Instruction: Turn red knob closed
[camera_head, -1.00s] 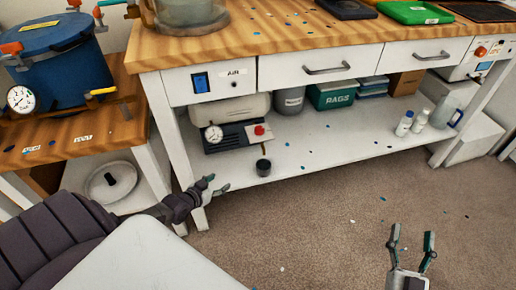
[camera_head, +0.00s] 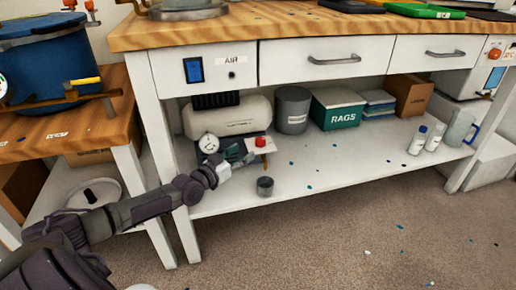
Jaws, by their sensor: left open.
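My left gripper (camera_head: 245,154) is open, in front of the compressor, just left of and slightly below the red knob. It hides part of the compressor's front. I cannot tell whether a finger touches the knob. My right gripper is out of view.
A small dark cup (camera_head: 265,186) stands on the shelf just below my left gripper. A grey canister (camera_head: 292,110) and a green rags box (camera_head: 335,109) stand to the right. The drawers and the AIR switch panel (camera_head: 208,70) are above. The shelf's middle is mostly clear.

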